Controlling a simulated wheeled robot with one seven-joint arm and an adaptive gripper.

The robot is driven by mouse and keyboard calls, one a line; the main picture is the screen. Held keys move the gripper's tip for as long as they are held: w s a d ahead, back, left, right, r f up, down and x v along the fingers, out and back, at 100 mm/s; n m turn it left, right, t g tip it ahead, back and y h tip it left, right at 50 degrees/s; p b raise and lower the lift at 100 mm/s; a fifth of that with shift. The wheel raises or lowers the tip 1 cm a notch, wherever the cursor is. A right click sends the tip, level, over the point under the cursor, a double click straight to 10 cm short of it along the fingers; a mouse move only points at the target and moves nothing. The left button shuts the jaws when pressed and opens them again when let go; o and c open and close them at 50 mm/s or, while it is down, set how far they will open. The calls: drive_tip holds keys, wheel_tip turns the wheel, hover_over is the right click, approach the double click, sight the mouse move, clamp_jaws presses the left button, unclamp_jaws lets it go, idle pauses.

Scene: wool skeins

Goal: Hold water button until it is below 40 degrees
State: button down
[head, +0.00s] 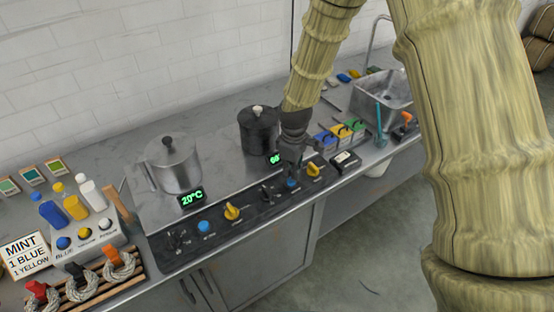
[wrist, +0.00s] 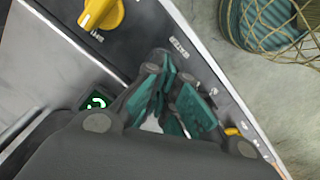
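My gripper (head: 291,172) points down at the blue button (head: 292,184) on the dark front panel below the dark pot (head: 259,131). The fingers look close together with nothing seen between them; in the wrist view their teal pads (wrist: 178,88) hide the button. Whether the tips touch or press it I cannot tell. The green display (head: 274,160) beside the dark pot is partly covered by my gripper, and its digits cannot be read surely. It also shows in the wrist view (wrist: 97,101), mostly hidden.
Yellow knobs (head: 314,170) and (head: 232,211) flank the button along the panel. A steel pot (head: 173,164) with a 20°C display (head: 192,197) and another blue button (head: 204,227) stand left. Colored boxes (head: 340,133) and a sink (head: 385,95) lie right.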

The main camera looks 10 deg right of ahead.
drive_tip(key=shift+f+b, duration=0.4)
drive_tip(key=shift+f, duration=0.65)
idle(3.2)
idle(1.1)
drive_tip(key=shift+r+p, duration=2.8)
drive_tip(key=shift+r, duration=0.75)
